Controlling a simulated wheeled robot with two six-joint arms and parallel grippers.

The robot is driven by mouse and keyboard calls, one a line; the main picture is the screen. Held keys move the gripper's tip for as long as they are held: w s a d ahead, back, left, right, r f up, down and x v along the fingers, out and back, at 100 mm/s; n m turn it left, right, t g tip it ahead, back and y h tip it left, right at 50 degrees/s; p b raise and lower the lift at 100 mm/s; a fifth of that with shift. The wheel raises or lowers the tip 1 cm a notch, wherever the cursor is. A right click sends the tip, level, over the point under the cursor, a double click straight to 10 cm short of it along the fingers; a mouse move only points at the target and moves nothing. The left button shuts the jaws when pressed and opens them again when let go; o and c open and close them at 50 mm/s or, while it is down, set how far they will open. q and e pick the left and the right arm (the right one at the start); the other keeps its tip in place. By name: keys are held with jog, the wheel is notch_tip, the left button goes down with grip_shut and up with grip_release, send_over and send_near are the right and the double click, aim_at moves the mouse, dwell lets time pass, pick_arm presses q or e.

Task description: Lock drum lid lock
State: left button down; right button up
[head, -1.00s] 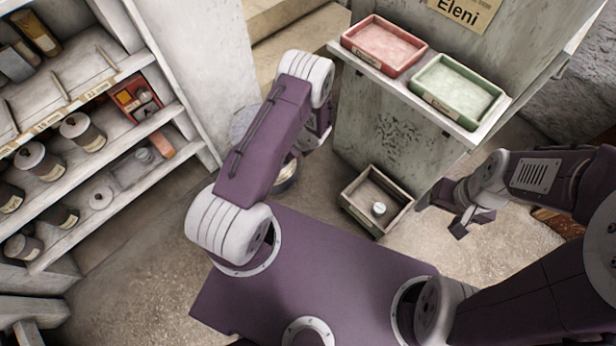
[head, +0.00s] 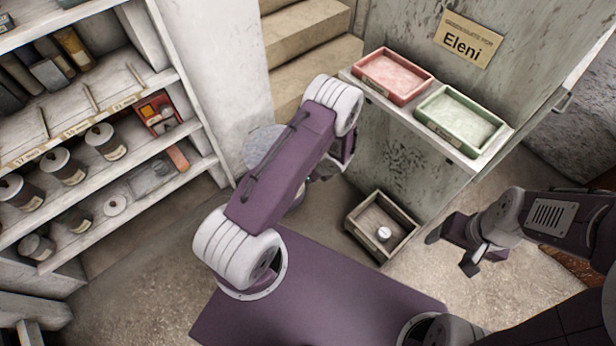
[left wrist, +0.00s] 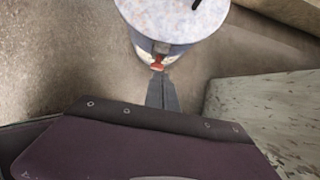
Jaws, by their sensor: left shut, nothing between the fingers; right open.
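The drum (head: 262,148) stands on the floor behind my left arm, which hides much of it in the head view. In the left wrist view its pale speckled lid (left wrist: 172,18) sits on top, with a dark piece at the upper edge. The lid lock (left wrist: 158,65), with a red part, is on the drum's near side just under the rim. My left gripper (left wrist: 159,82) is shut and empty, its tips right at the lock; I cannot tell whether they touch. My right gripper (head: 452,253) is open and empty, away from the drum at the right.
A shelf unit (head: 115,165) with jars and books stands at left. A cabinet (head: 400,160) carries a red tray (head: 372,88) and a green tray (head: 430,116) on its ledge. A wooden crate (head: 358,238) with a small pale item (head: 384,233) lies on the floor. Steps (head: 305,45) rise behind.

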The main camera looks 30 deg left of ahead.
pick_arm(q)
jog(key=r+p, duration=0.1)
jog(key=r, duration=0.2)
jog(key=d+r, duration=0.1)
jog(key=r, duration=0.1)
jog(key=shift+s+d+r+p, duration=0.1)
jog(key=shift+s+r+p, duration=0.1)
jog(key=shift+r+p, duration=0.2)
notch_tip(320, 180, up, 16)
jog(key=w+a+n+t, duration=0.1)
jog(key=w+a+n, duration=0.1)
jog(key=n, duration=0.4)
jog(key=s+d+r+n+g+h, duration=0.1)
jog(key=s+d+r+n+h, duration=0.2)
jog(key=s+n, duration=0.55)
jog(key=s+d+n+g+h, duration=0.15)
jog(key=s+d+n, duration=0.25)
jog(key=s+n, duration=0.45)
notch_tip(320, 180, up, 23)
jog(key=p, duration=2.2)
jog(key=shift+d+f+h, duration=0.15)
jog(key=shift+h, duration=0.2)
